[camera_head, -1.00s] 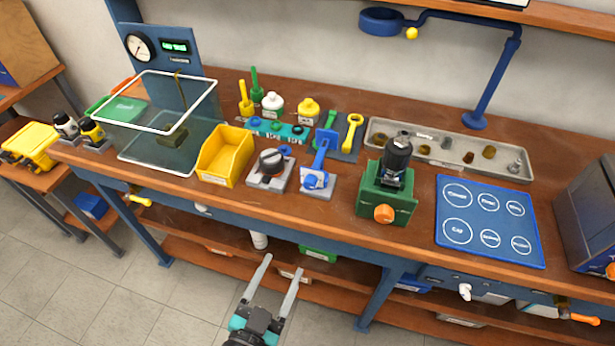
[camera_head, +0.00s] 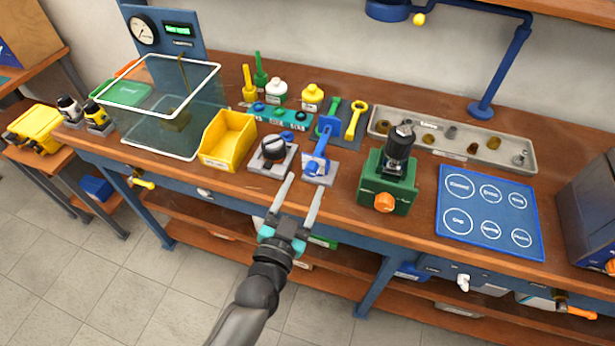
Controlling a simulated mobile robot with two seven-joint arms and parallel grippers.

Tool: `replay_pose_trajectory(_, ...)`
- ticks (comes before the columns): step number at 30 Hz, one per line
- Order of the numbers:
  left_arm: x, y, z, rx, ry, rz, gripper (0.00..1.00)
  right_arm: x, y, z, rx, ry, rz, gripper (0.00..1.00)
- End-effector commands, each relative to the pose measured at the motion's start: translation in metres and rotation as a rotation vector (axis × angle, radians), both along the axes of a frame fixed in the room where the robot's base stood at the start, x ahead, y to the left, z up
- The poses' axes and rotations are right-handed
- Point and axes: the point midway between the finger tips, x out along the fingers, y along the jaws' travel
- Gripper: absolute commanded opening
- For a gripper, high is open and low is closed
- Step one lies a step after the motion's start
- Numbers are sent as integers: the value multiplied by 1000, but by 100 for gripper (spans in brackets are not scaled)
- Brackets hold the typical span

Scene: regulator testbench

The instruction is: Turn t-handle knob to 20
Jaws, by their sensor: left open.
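A blue handle (camera_head: 322,140) stands on a grey base plate (camera_head: 322,176) near the front of the bench. I cannot tell for certain which one is the t-handle knob, and no scale marks are readable. My left gripper (camera_head: 305,181) is open and empty, with its fingers pointing up at the bench front, just below these two plates in the picture. It appears apart from both. My right gripper is not in view.
A yellow bin (camera_head: 228,139) stands left of the black knob. A green device with an orange knob (camera_head: 384,202) stands to the right, beside a blue mat (camera_head: 488,250). A gauge panel (camera_head: 163,31) and a clear-walled case (camera_head: 150,120) are at the left.

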Motion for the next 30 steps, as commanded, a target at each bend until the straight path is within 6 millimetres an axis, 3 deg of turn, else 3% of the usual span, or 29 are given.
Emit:
replay_pose_trajectory(7, 27, -9, 0, 0, 0, 0, 65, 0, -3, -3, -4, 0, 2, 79)
replay_pose_trajectory(19, 33, -11, 0, -1, 0, 0, 65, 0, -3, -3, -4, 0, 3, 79)
replay_pose_trajectory(30, 33, -11, 0, 0, 1, 0, 24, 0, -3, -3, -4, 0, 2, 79)
